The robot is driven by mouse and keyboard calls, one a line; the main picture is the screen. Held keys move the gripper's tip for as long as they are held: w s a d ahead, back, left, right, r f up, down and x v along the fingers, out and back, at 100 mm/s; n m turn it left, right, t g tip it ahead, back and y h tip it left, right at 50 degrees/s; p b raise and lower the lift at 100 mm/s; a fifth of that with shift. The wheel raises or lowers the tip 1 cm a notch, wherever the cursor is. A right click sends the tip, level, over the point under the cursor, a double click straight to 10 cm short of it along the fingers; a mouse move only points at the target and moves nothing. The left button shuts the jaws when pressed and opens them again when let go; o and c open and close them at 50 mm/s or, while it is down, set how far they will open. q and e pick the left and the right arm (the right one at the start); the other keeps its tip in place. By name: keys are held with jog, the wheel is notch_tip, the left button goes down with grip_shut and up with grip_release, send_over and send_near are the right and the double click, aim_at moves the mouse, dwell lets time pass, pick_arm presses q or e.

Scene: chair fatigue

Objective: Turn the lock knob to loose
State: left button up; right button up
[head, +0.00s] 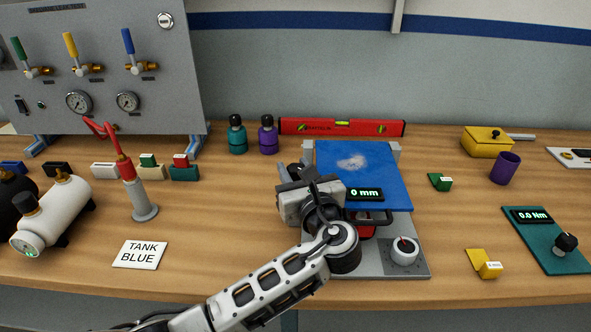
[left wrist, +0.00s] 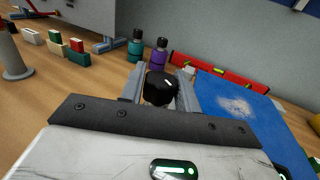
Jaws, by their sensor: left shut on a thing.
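The test fixture has a grey base (head: 410,268), a blue seat panel (head: 385,185) and a small display (head: 364,194) reading 0 mm. A black knob (left wrist: 161,88) sits between the two grey fingers of my left gripper (left wrist: 160,94) in the left wrist view. My left gripper (head: 297,170) is shut on this knob at the left side of the blue panel; in the head view the gripper mostly hides the knob. A white dial (head: 404,250) with a red mark is on the front right of the base. My right gripper is not in view.
A red level (head: 340,128) lies behind the fixture, with teal (head: 237,137) and purple (head: 267,137) bottles to its left. A torque gauge (head: 547,240) reading 0.0 Nm and a yellow block (head: 486,264) are at right. A TANK BLUE card (head: 140,255) lies front left.

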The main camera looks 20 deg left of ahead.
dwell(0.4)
pick_arm(q)
jog(key=o, duration=1)
